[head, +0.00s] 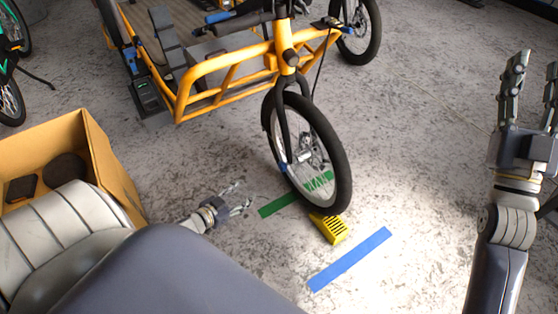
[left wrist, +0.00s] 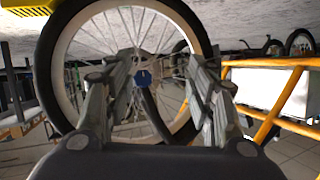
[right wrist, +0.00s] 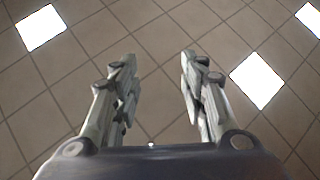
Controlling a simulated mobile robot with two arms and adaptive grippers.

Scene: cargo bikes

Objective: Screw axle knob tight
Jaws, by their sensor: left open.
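The blue axle knob (head: 283,168) sits at the lower end of the fork, at the hub of the yellow cargo bike's front wheel (head: 332,178). In the left wrist view the knob (left wrist: 142,77) shows between my open fingers, nearer the left finger and apart from both. My left gripper (head: 243,197) is open and empty, low over the floor, left of the wheel, with its fingers pointing toward it. My right gripper (head: 535,75) is raised at the right, far from the wheel. The right wrist view shows its fingers (right wrist: 158,60) spread with nothing between them.
A yellow block (head: 331,229) lies against the bottom of the wheel. Green tape (head: 277,205) and blue tape (head: 350,259) mark the floor. A cardboard box (head: 104,160) with dark items stands at the left. The floor right of the wheel is clear.

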